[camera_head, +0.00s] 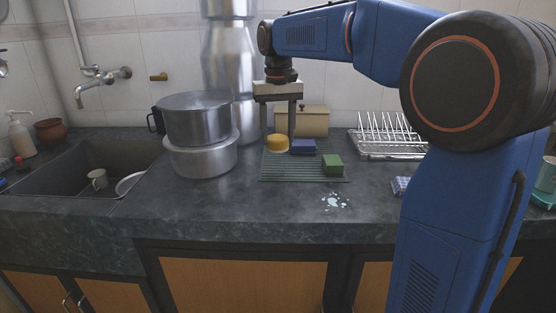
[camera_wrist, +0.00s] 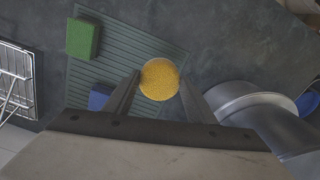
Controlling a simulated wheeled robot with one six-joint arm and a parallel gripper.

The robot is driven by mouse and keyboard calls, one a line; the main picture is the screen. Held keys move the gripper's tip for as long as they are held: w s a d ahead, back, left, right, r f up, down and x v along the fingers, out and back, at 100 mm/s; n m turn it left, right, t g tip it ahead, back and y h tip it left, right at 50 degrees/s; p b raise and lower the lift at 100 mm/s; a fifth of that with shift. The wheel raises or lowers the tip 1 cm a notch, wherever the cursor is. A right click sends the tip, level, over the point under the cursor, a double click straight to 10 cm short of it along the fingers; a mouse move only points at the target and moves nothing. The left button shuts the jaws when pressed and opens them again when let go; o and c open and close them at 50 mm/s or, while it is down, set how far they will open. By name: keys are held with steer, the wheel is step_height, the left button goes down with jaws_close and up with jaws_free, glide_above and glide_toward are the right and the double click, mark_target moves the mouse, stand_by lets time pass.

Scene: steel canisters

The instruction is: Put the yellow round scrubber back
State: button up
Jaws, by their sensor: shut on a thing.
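The yellow round scrubber (camera_head: 278,143) is at the back left part of the green ribbed mat (camera_head: 291,175), low over it or on it; I cannot tell which. My gripper (camera_head: 279,135) points down and is shut on the scrubber. In the wrist view the scrubber (camera_wrist: 159,79) sits between the two fingertips (camera_wrist: 160,90). A blue sponge (camera_head: 303,147) is just right of the scrubber, and one finger partly hides it in the wrist view (camera_wrist: 100,96). A green sponge (camera_head: 332,164) lies at the mat's right side.
Steel pots (camera_head: 200,130) stand left of the mat. A steel dish rack (camera_head: 385,140) is to the right and a tan box (camera_head: 305,121) behind. A spill (camera_head: 335,202) lies in front, with a small patterned item (camera_head: 400,186) further right. The sink (camera_head: 75,165) is at far left.

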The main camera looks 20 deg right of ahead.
mark_target(278, 138)
steer(key=shift+f, duration=3.75)
steer(key=o, duration=1)
steer(key=shift+f, duration=0.1)
step_height(278, 138, up, 12)
steer(key=shift+r, duration=0.15)
